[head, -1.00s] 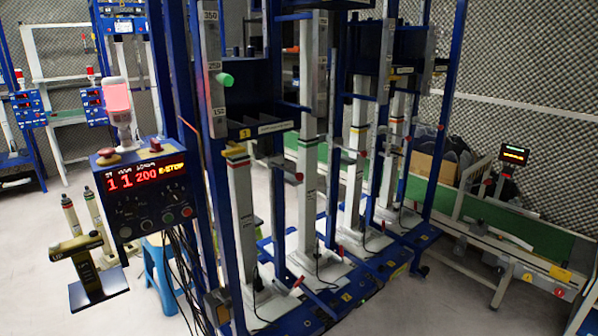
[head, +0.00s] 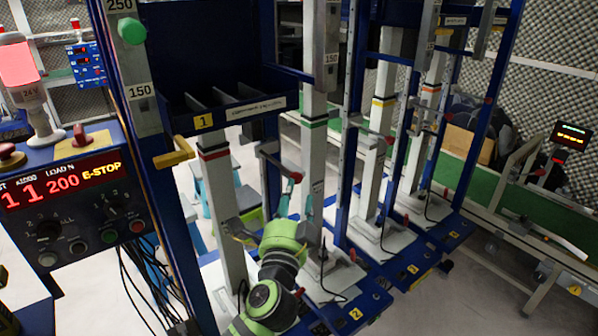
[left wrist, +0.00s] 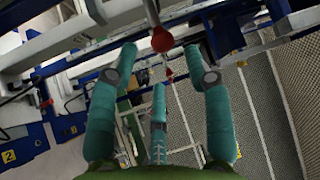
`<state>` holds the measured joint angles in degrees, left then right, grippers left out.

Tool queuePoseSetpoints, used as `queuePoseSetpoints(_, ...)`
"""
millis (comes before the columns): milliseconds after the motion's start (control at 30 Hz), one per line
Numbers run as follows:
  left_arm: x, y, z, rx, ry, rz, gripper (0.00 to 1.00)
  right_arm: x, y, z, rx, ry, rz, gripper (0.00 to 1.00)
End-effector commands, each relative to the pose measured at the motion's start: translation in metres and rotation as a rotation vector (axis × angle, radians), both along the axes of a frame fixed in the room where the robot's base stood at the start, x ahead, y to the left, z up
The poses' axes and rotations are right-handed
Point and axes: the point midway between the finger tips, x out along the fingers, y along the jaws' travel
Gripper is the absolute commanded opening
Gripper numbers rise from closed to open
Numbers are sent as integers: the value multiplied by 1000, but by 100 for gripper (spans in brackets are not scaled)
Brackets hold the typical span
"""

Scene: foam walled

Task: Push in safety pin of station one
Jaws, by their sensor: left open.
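Station one carries a yellow "1" label (head: 204,121) on its blue bin. A yellow handle (head: 175,154) sticks out from the blue post beside that label; it looks like the safety pin, though I cannot tell how far in it sits. A lever with a red ball (head: 297,177) is on the station's right side. My left gripper (head: 294,195), with teal fingers and a green wrist, is open just below this ball, to the right of and below the yellow handle. In the left wrist view the red ball (left wrist: 162,40) shows between the open fingertips (left wrist: 163,58). My right gripper is not in view.
A control panel (head: 75,205) reading E-STOP stands at the left. A green knob (head: 131,31) is on the upper post. Similar stations stand to the right, with another red-ball lever (head: 389,140). A green conveyor (head: 545,210) runs along the far right.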

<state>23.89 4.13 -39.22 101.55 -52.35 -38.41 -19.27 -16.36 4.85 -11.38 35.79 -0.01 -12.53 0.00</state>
Motion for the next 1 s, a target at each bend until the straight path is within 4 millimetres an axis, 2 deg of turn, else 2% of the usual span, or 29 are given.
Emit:
queuePoseSetpoints(367, 49, -7, 11, 1, -1, 0, 50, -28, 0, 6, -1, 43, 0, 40)
queuePoseSetpoints(600, 66, -9, 13, -2, 0, 0, 50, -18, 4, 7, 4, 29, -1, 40)
queuePoseSetpoints(867, 67, -9, 12, -2, 1, -1, 50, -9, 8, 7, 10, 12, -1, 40)
queuePoseSetpoints(900, 67, -9, 12, -2, 1, -1, 42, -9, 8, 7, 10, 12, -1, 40)
queuePoseSetpoints(967, 67, -9, 12, -2, 1, -1, 18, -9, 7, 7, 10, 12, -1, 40)
queuePoseSetpoints(1000, 67, -9, 12, -2, 1, -1, 2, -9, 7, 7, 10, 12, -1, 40)
